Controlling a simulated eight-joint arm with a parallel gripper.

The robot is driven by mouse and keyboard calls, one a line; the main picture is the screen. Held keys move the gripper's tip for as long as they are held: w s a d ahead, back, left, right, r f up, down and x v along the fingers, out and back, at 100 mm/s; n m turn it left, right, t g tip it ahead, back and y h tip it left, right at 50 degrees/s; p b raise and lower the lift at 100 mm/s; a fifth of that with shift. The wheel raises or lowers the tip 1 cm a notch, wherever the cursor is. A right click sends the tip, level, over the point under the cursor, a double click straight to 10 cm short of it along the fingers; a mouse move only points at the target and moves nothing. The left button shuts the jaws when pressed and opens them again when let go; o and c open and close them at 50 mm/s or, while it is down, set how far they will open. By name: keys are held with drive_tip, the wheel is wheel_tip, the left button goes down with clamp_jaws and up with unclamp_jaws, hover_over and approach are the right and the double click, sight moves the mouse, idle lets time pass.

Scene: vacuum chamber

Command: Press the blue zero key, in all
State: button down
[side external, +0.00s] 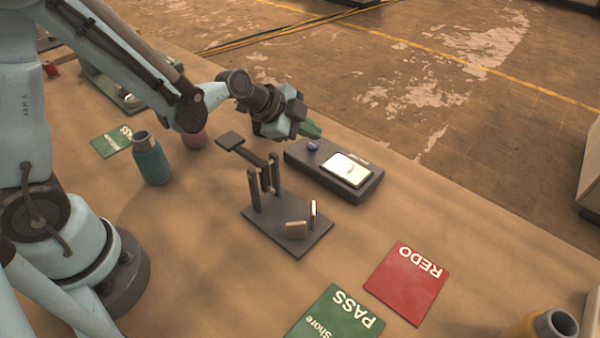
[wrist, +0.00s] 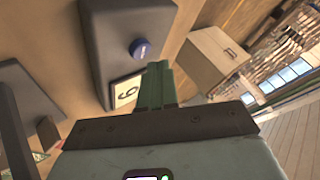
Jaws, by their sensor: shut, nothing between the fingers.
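A dark box-shaped device (side external: 362,192) lies on the table, with a white display (side external: 346,170) and a small blue key (side external: 313,145) near one end. The wrist view also shows the device (wrist: 105,45), the round blue key (wrist: 140,48) and part of the display (wrist: 127,92), which bears a dark digit. My gripper (side external: 312,131) is shut and empty, its green fingers close beside the key and seemingly above it. In the wrist view the fingertips (wrist: 158,66) appear just below and right of the key, with a small gap. The key is not hidden.
A dark stand (side external: 287,232) with posts and a small plate is in front of the device. A teal bottle (side external: 151,160) and a pinkish cup (side external: 195,138) stand to the left. A red REDO card (side external: 407,283) and green PASS card (side external: 335,315) lie flat at the front.

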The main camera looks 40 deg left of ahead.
sight(309, 146)
drive_tip(key=shift+f, duration=0.1)
idle(0.6)
drive_tip(key=shift+f, duration=0.3)
drive_tip(key=shift+f, duration=0.4)
idle(0.6)
drive_tip(key=shift+r, duration=0.1)
idle(0.3)
drive_tip(key=shift+r, duration=0.7)
drive_tip(key=shift+r, duration=0.15)
drive_tip(key=shift+r, duration=2.4)
